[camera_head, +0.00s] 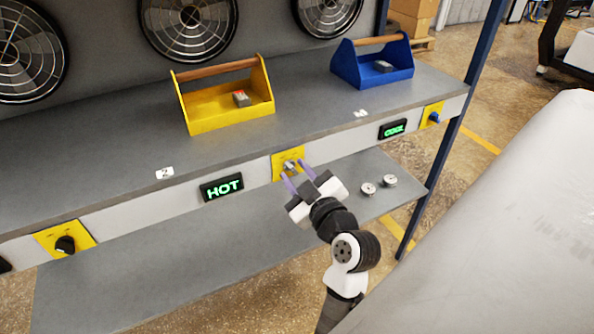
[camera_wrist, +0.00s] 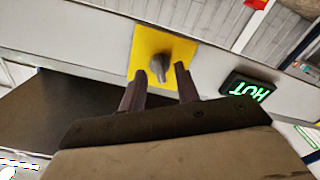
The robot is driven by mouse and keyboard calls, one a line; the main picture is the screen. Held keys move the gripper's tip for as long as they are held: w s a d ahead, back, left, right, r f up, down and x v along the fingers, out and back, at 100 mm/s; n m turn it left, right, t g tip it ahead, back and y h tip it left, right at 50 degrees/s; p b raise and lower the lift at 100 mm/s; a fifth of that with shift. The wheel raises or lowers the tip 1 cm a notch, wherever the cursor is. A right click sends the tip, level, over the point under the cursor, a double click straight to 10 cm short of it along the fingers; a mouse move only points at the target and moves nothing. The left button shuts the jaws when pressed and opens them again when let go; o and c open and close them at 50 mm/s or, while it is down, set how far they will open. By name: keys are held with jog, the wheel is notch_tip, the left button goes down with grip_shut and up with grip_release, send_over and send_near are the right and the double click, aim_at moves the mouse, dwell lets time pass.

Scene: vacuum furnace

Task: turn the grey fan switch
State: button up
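The grey fan switch (camera_head: 289,166) is a small knob on a yellow plate (camera_head: 277,174) on the front panel of the shelf. In the wrist view the grey knob (camera_wrist: 160,62) stands on its yellow plate (camera_wrist: 146,45), just ahead of the fingers. My gripper (camera_head: 297,175) is at the switch, with its two purple-grey fingers apart. In the wrist view my gripper (camera_wrist: 160,80) is open and empty, the knob lying beyond and roughly between the fingertips. I cannot tell whether a finger touches the knob.
A green HOT display (camera_head: 222,187) is left of the switch and a COOL display (camera_head: 393,129) right. A black knob (camera_head: 65,244) and a blue knob (camera_head: 434,117) sit on other yellow plates. A yellow toolbox (camera_head: 228,105) and a blue toolbox (camera_head: 374,66) stand on the upper shelf.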

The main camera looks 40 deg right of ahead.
jog(key=shift+w, duration=0.1)
grip_shut()
dwell(0.4)
jog(key=m+p, duration=0.1)
jog(key=m, duration=0.5)
jog(key=shift+d, duration=0.1)
jog(key=m+p, duration=0.2)
jog(key=m, duration=0.3)
jog(key=shift+d+m+p, duration=0.1)
jog(key=shift+m+p, duration=0.25)
jog(key=shift+m, duration=0.05)
jog(key=shift+f, duration=0.1)
grip_release()
